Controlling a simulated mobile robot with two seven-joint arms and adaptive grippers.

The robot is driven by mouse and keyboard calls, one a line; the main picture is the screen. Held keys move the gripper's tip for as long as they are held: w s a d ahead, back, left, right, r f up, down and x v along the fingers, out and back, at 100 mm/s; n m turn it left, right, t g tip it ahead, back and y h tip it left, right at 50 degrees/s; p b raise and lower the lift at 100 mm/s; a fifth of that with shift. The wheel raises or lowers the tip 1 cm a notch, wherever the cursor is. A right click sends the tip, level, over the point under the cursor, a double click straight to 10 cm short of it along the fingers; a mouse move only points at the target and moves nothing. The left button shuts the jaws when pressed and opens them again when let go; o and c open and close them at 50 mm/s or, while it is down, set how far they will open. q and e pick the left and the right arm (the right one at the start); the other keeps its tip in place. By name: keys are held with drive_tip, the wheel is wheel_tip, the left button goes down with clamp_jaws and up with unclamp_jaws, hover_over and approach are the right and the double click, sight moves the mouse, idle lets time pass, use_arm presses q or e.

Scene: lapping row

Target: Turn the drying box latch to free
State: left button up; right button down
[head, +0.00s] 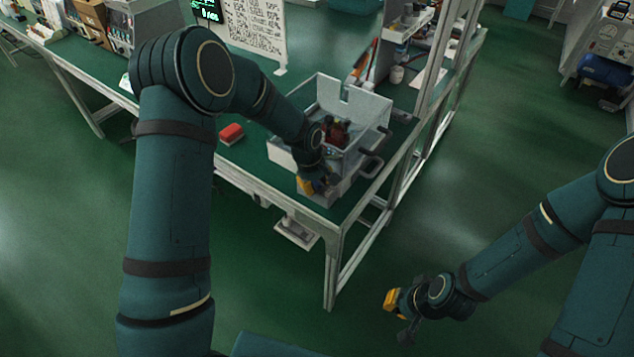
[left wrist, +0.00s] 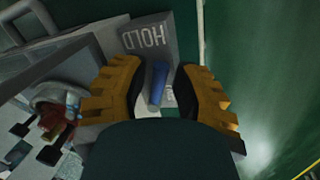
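The drying box (head: 380,110) is a pale grey open-topped box at the near corner of the green bench. My left gripper (head: 312,187) is at its near side. In the left wrist view the latch (left wrist: 157,83) is a blue lever below a grey plate marked HOLD (left wrist: 146,39). My left gripper (left wrist: 160,98) has its two yellow-backed fingers apart, one on each side of the lever, with a gap visible on the right. The lever's lower end is partly hidden. My right gripper (head: 400,312) hangs over the floor, away from the box; its opening is unclear.
A red block (head: 231,132) lies on the green bench (head: 237,155) left of the box. Dark handles (head: 371,166) stick out from the box's right side. A metal frame post (head: 436,55) stands behind it.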

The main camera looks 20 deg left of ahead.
use_arm(q)
drive_tip(key=shift+o, duration=0.4)
clamp_jaws()
drive_tip(key=shift+s, duration=0.1)
drive_tip(key=m, duration=0.1)
drive_tip(key=a+m, duration=0.1)
drive_tip(key=m, duration=0.1)
drive_tip(key=shift+s, duration=0.4)
drive_tip(key=shift+s+a+f+m+g+h, duration=0.1)
drive_tip(key=shift+a+m+g+h, duration=0.15)
drive_tip(key=shift+m, duration=0.5)
drive_tip(key=shift+s+a+r+m+g, duration=0.15)
drive_tip(key=shift+a+m, duration=0.15)
drive_tip(key=shift+m, duration=0.5)
drive_tip(key=shift+s+a+f+m+g+h, duration=0.1)
drive_tip(key=shift+a+f+m+g+h, duration=0.15)
drive_tip(key=shift+m, duration=0.5)
drive_tip(key=shift+r, duration=0.1)
drive_tip(key=shift+c, duration=0.4)
unclamp_jaws()
drive_tip(key=shift+w, duration=0.15)
